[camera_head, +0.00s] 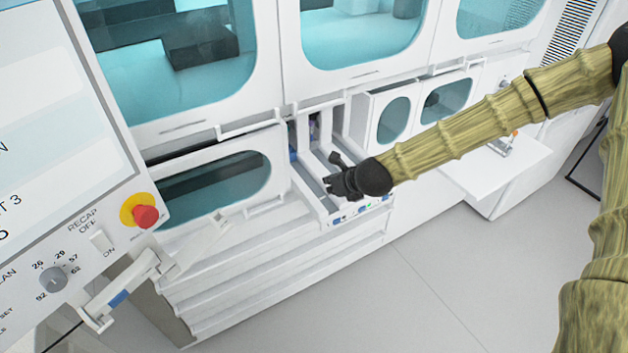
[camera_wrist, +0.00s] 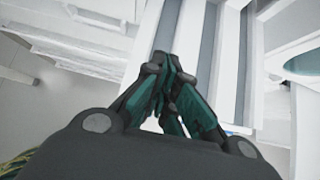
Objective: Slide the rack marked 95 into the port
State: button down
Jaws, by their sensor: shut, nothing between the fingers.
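My gripper (camera_head: 338,184) is shut and empty over the front of the white port bay (camera_head: 305,187), which has long parallel lanes. In the wrist view my dark fingers (camera_wrist: 166,68) meet above a grey lane between white rails (camera_wrist: 171,30). Dark and coloured pieces (camera_head: 314,127) stand deep in the lanes, perhaps tubes in a rack. No mark 95 can be read, so I cannot tell which rack it is. Small green and blue marks (camera_head: 368,206) show along the bay's front edge. My gripper hides part of the lanes.
A control panel with a red stop button (camera_head: 145,216) stands at the left. Windowed white doors flank the bay. A white shelf (camera_head: 497,167) juts out at the right, with a small item with an orange part (camera_head: 507,143) at its back. The grey floor in front is clear.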

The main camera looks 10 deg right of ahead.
jog(key=p, duration=0.3)
send_near(306, 180)
jog(key=f, duration=0.1)
jog(key=s+f, duration=0.1)
jog(key=f, duration=0.1)
jog(key=shift+d, duration=0.2)
jog(key=shift+w+a+p, duration=0.35)
jog(key=shift+w+p, duration=0.25)
jog(key=shift+w, duration=0.3)
jog(key=shift+w+a+p, duration=0.35)
jog(key=shift+w+p, duration=0.05)
jog(key=shift+w, duration=0.4)
jog(key=shift+w+f, duration=0.1)
jog(key=shift+w, duration=0.1)
